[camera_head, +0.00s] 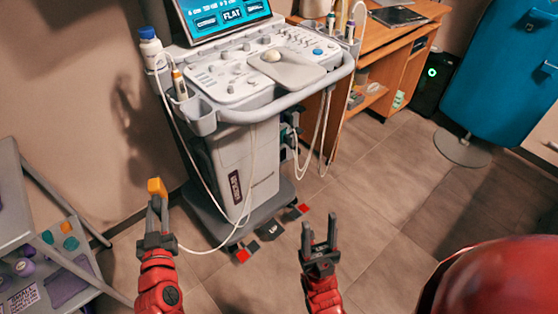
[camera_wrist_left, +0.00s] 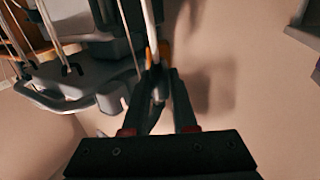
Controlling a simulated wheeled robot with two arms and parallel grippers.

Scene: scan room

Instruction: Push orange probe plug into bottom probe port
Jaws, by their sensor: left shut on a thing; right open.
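The orange probe plug (camera_head: 157,187) is at the tips of my left gripper (camera_head: 157,206), which is shut on it and holds it up in the air, left of the ultrasound cart (camera_head: 240,165). In the left wrist view the orange of the plug (camera_wrist_left: 163,50) shows partly, between the dark fingers of my left gripper (camera_wrist_left: 160,85). A thin white cable (camera_head: 205,250) runs from near my left gripper toward the cart. Dark fittings (camera_head: 289,132) show on the cart's right side; I cannot tell which is the bottom probe port. My right gripper (camera_head: 319,232) is open and empty, in front of the cart.
A grey shelf (camera_head: 50,255) with coloured plugs stands at the left. Red and dark pedals (camera_head: 270,231) lie by the cart's base. More cables (camera_head: 323,125) hang at its right. A wooden desk (camera_head: 395,55) stands behind. The floor at right centre (camera_head: 390,185) is clear.

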